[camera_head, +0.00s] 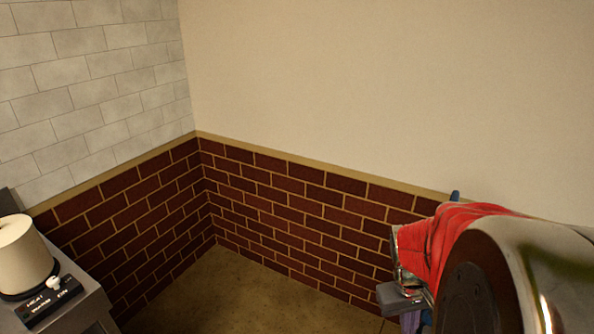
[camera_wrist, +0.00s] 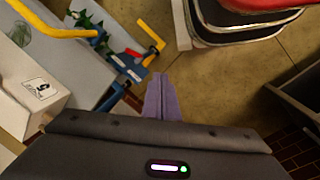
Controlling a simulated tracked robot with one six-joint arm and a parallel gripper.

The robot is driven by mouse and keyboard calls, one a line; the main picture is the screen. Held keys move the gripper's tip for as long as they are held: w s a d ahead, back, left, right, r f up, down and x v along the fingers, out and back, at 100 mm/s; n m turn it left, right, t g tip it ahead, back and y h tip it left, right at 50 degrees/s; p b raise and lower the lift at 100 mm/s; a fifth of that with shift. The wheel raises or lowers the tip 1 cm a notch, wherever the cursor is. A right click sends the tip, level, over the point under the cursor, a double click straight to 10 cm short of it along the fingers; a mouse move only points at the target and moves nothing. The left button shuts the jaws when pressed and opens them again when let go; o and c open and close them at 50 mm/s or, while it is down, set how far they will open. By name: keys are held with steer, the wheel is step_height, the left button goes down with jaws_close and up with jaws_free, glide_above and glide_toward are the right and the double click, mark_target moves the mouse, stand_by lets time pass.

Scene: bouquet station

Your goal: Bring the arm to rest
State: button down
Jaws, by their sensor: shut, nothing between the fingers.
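My gripper (camera_wrist: 160,78) shows in the wrist view as two purple fingers. They are shut against each other with nothing between them. The fingers point over bare brown floor, beside the edge of a grey counter. In the head view my arm fills the lower right corner and hides most of what lies behind it. A small purple patch shows under it at the bottom edge; I cannot tell whether it is my fingers.
The wrist view shows a grey counter (camera_wrist: 62,50) with a white box (camera_wrist: 32,92), blue and yellow parts and a green item, a red-and-chrome seat-like object (camera_wrist: 235,25), and a dark bin or shelf (camera_wrist: 298,100). The head view shows a heater unit (camera_head: 62,300) and open floor (camera_head: 250,295) by brick walls.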

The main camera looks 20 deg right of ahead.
steer(key=w+a+r+n+t, duration=0.1)
steer(key=a+r+t, duration=0.1)
steer(key=a+r, duration=0.3)
steer(key=w+a+r+n+t+y, duration=0.1)
steer(key=a+r, duration=0.4)
steer(key=a, duration=0.6)
steer(key=w+a+r+n+t, duration=0.1)
steer(key=w+a+r+t, duration=0.1)
steer(key=a+r, duration=0.3)
steer(key=a+t, duration=0.1)
steer(key=a, duration=0.2)
steer(key=shift+w+a+r+n+y, duration=0.15)
steer(key=shift+w+n+y, duration=0.1)
steer(key=shift+n+y, duration=0.15)
